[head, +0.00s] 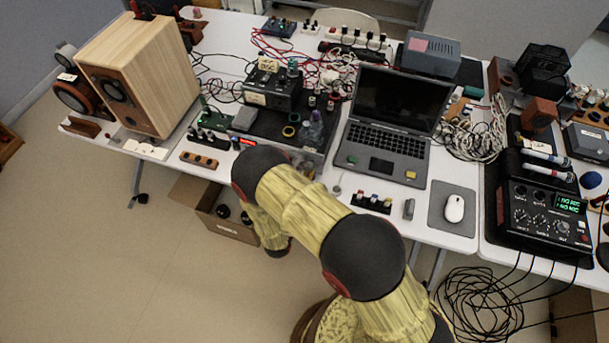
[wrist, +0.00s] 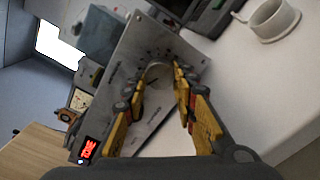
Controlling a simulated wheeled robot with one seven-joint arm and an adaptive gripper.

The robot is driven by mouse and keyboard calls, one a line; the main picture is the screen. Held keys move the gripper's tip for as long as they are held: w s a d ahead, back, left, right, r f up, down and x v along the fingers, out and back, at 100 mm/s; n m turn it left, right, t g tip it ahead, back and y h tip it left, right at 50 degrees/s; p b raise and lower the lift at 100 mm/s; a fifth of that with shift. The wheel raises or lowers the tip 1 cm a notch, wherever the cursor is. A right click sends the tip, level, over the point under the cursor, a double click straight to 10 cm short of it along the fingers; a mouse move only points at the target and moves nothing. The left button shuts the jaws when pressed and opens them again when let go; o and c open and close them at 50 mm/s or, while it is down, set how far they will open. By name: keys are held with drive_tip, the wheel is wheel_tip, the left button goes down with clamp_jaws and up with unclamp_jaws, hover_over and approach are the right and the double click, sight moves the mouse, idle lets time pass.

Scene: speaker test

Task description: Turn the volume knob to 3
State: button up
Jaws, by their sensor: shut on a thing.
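In the wrist view, my gripper (wrist: 164,80) has its two yellow and dark fingers on either side of a rounded grey knob (wrist: 157,69), closed on it. The knob stands on a silver panel (wrist: 150,42) that appears tilted in this view. Most of the knob's side is hidden by the fingertips. I cannot read a pointer or a number scale. A small red lit display (wrist: 88,149) shows at the panel's lower left; its digits are too blurred to read. In the head view my arm covers the gripper and the knob.
A white cup-shaped thing (wrist: 274,20) stands on the white table at the upper right of the wrist view. In the head view a wooden speaker (head: 150,75) stands left, a laptop (head: 385,150) right of my arm, and a mouse (head: 454,208) beyond it. Cables clutter the back.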

drive_tip(key=shift+m+b, duration=0.4)
drive_tip(key=shift+m, duration=0.5)
drive_tip(key=o, duration=1.2)
drive_tip(key=shift+c, duration=0.2)
drive_tip(key=v, duration=1.2)
drive_tip(key=shift+r, duration=0.1)
